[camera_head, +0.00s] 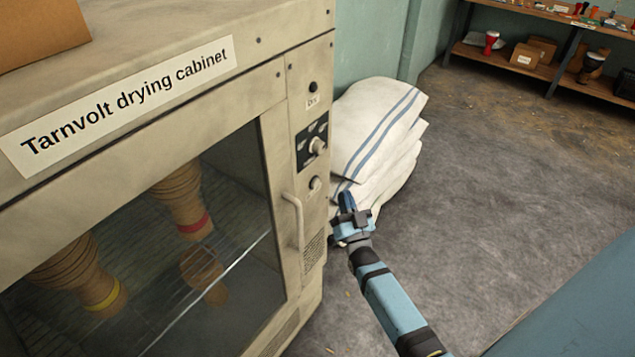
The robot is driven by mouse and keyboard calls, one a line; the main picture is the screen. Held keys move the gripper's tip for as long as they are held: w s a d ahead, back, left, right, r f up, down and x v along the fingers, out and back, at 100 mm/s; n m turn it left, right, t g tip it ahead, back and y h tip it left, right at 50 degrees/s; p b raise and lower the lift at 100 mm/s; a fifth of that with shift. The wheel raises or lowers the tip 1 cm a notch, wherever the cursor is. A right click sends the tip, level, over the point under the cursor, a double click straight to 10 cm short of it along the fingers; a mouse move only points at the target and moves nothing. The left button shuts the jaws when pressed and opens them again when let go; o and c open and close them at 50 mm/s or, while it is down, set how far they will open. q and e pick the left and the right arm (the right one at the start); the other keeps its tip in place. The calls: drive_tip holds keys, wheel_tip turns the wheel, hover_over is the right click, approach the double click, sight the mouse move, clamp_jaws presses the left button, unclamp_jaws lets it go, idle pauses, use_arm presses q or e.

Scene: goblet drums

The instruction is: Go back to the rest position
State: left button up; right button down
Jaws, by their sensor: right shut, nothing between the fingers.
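My right gripper (347,207) is at the end of the blue and black arm that comes in from the lower right. Its fingers are together with nothing between them. It shows just right of the cabinet's door handle (295,222), in front of the stacked white sacks in the picture. I cannot tell that it touches anything. The beige drying cabinet (272,85) fills the left side, with its glass door shut. Goblet-shaped drum bodies with a red band (195,226) and a yellow band (106,297) show inside. My left gripper is not in view.
White sacks with blue stripes (385,120) are stacked beside the cabinet. A cardboard box (40,30) sits on top of it. Wooden shelves (510,62) with drums and boxes stand at the back right. The grey floor (500,180) between is clear. A blue surface (580,310) fills the lower right corner.

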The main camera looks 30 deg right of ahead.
idle(0.3)
drive_tip(key=s+a+f+n+g+y+p, duration=0.2)
drive_tip(key=s+a+g, duration=0.4)
drive_tip(key=s+a, duration=0.3)
drive_tip(key=s+a+f+n+g+y+p, duration=0.2)
drive_tip(key=s+a+n+g+y+p, duration=0.3)
drive_tip(key=s+a, duration=0.4)
drive_tip(key=s+n+y, duration=0.1)
drive_tip(key=s+y, duration=0.1)
drive_tip(key=s, duration=0.2)
drive_tip(key=shift+s+a+n+g, duration=0.3)
drive_tip(key=shift+s+a+g, duration=0.05)
drive_tip(key=shift+g, duration=0.05)
